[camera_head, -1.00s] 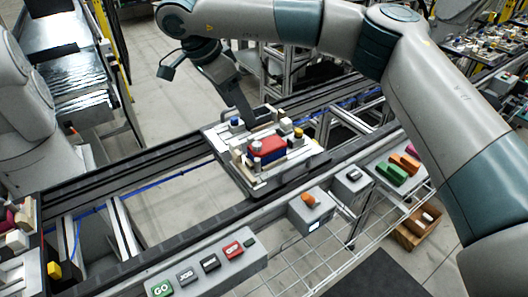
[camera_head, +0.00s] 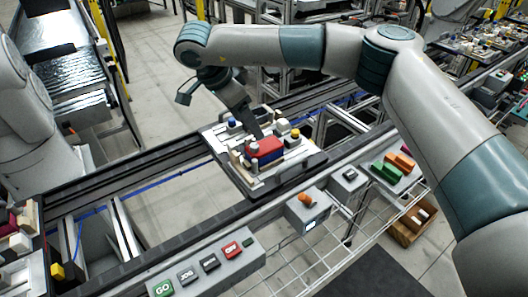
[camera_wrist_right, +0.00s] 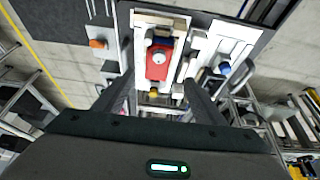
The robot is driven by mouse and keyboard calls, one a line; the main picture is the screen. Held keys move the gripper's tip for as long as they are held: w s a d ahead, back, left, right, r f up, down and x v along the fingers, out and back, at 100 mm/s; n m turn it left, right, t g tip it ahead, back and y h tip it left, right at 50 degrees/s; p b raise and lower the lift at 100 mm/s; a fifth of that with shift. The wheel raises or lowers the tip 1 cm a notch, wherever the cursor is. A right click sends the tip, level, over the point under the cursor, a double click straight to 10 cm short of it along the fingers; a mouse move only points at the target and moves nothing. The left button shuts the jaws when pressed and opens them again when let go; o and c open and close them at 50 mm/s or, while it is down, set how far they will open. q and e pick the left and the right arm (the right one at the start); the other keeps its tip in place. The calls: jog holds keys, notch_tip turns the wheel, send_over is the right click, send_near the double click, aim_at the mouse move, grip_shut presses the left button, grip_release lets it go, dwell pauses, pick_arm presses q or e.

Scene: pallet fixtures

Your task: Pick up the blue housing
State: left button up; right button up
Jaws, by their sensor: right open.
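The blue housing (camera_head: 270,159) shows as a blue side under a red top (camera_head: 265,147) on the pallet fixture (camera_head: 232,170). Posts and clamps stand close around it. My right gripper (camera_wrist_right: 158,88) is open and empty. In the head view its fingers (camera_head: 255,128) point down just behind and above the block. Whether they touch anything is unclear. My left gripper is not in view.
A blue knob (camera_head: 231,123), a white block (camera_head: 283,125) and a yellow-topped post (camera_head: 295,134) stand on the fixture near the block. The conveyor rail (camera_head: 140,185) runs beneath. A button panel (camera_head: 207,265) and an orange-knobbed box (camera_head: 308,207) are in front.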

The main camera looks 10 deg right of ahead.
aim_at(262, 146)
jog(key=shift+d+f, duration=0.35)
jog(key=shift+f, duration=0.3)
jog(key=p+x, duration=0.2)
jog(key=x, duration=0.1)
jog(key=shift+w+d+f, duration=0.1)
jog(key=shift+d+f, duration=0.05)
jog(key=shift+f, duration=0.25)
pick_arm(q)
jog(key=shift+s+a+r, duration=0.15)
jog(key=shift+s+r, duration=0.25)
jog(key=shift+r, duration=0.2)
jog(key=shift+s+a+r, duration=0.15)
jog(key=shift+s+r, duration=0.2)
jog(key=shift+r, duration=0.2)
pick_arm(e)
jog(key=shift+w+d+f, duration=0.1)
jog(key=shift+d+f, duration=0.05)
jog(key=shift+f, duration=0.4)
jog(key=shift+p+x, duration=1)
jog(key=shift+p, duration=0.25)
jog(key=shift+p+x, duration=0.55)
jog(key=shift+x, duration=0.5)
jog(key=shift+d+f, duration=0.3)
jog(key=shift+f, duration=0.2)
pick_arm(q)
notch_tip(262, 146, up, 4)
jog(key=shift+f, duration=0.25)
